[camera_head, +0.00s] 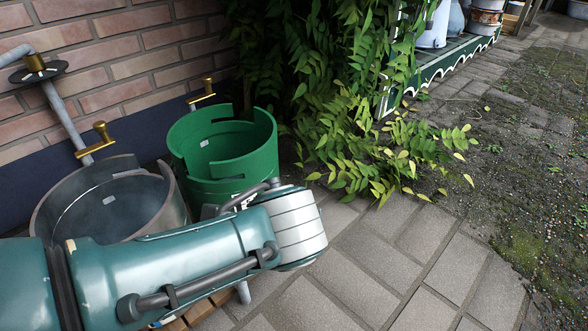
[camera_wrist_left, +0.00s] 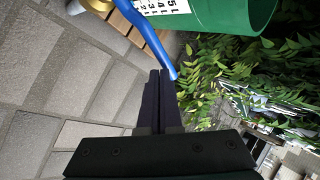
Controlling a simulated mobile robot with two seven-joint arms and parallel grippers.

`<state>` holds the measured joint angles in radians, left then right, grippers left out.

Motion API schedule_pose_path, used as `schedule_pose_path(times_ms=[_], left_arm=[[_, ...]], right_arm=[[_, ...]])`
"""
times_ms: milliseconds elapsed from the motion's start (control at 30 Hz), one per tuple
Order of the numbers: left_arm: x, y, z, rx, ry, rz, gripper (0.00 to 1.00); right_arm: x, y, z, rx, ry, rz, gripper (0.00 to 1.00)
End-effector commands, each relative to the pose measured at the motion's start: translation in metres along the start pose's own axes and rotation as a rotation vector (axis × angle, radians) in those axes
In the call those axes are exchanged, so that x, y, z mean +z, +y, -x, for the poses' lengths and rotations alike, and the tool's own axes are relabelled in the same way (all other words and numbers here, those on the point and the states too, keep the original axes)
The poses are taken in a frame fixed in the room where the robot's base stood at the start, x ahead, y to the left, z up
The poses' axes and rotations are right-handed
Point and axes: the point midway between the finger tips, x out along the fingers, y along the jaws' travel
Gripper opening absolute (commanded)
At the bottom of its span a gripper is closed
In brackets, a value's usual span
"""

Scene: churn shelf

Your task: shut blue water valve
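The blue valve lever (camera_wrist_left: 150,40) shows in the left wrist view, running from the top down to a tip just right of my fingertips. A brass fitting (camera_wrist_left: 97,5) is at its upper end, cut by the picture edge. My left gripper (camera_wrist_left: 160,73) has its two dark fingers together, with only a thin line between them. The lever tip is beside or just beyond the fingertips; I cannot tell if they touch. In the head view my left arm hides the gripper and most of the area below the tubs. My right gripper is not in view.
A green tub (camera_head: 224,187) and a grey tub (camera_head: 45,215) stand by the brick wall (camera_head: 110,45), under brass taps (camera_head: 100,138). Wooden slats (camera_head: 200,311) show beneath my arm. Leafy branches (camera_head: 390,155) hang to the right. The paving (camera_head: 420,250) is clear.

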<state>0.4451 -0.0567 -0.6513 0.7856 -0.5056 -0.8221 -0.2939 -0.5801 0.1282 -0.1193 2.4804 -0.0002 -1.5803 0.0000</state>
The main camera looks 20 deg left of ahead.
Motion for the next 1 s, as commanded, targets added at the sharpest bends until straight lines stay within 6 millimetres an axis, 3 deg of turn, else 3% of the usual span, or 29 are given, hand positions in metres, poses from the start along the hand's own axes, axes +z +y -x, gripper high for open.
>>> schedule_pose_path(times_ms=[433,1000], left_arm=[[0.007,-0.017,-0.015,-0.001,0.000,0.000,0.00],[0.008,-0.019,-0.016,-0.001,-0.001,0.000,0.00]], right_arm=[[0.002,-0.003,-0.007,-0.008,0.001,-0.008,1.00],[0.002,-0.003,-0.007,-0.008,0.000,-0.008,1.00]])
